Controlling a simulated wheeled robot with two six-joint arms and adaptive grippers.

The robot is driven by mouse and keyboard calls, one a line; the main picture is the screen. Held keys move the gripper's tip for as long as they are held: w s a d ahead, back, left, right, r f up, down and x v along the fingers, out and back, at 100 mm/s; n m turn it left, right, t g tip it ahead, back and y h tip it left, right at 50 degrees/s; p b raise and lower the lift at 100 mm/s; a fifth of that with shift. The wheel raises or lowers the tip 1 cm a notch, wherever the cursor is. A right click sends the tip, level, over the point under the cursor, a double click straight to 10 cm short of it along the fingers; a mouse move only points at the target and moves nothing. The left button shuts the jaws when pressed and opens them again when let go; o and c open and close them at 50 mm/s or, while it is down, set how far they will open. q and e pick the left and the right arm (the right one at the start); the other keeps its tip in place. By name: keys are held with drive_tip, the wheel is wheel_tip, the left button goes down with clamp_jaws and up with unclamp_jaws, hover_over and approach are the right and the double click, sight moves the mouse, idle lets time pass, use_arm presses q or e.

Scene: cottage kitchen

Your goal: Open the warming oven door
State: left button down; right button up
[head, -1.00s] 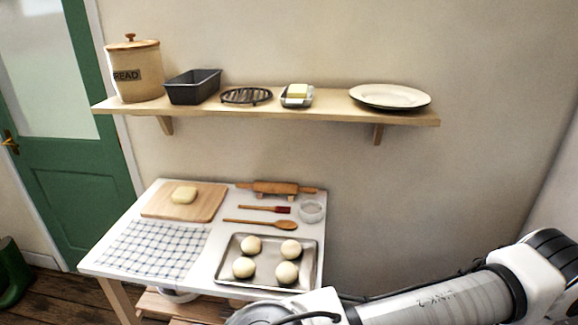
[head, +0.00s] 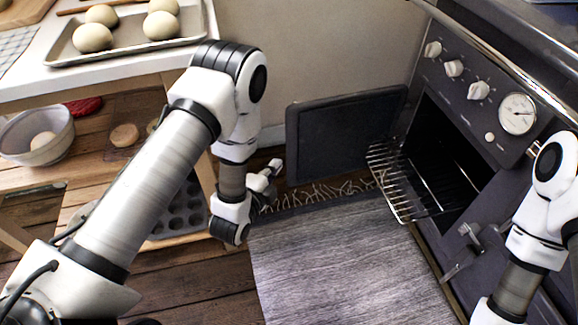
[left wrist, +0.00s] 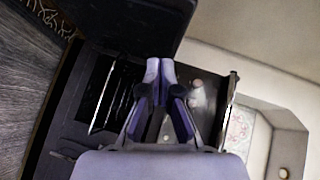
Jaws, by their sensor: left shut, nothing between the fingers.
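A dark oven door (head: 340,135) stands wide open, swung out to the left of the oven cavity (head: 445,150). A wire rack (head: 405,190) sticks out of the cavity. My left gripper (head: 268,180) is shut and empty, left of the open door's lower edge in the head view. In the left wrist view the shut fingers (left wrist: 160,72) point at the stove, with the dark door (left wrist: 130,25) above.
White knobs (head: 478,90) and a dial (head: 517,113) sit on the stove front. A grey rug (head: 340,265) covers the floor before it. The table with a baking tray (head: 130,45) of dough balls stands on the left, with a bowl (head: 38,135) on the shelf below.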

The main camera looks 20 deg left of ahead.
sight(290, 133)
use_arm(q)
drive_tip(key=w+b, duration=0.2)
drive_tip(key=w, duration=0.3)
drive_tip(key=w+f+m+t+b, duration=0.1)
drive_tip(key=w+b, duration=0.1)
drive_tip(key=w, duration=0.2)
drive_tip(key=w+m+t+b, duration=0.1)
drive_tip(key=w+b, duration=0.1)
drive_tip(key=w, duration=0.3)
drive_tip(key=shift+w+a+f+b, duration=0.2)
drive_tip(key=shift+w+a+b, duration=0.1)
drive_tip(key=shift+a+b, duration=0.1)
use_arm(e)
wheel_tip(290, 133, down, 10)
drive_tip(key=shift+r, duration=0.15)
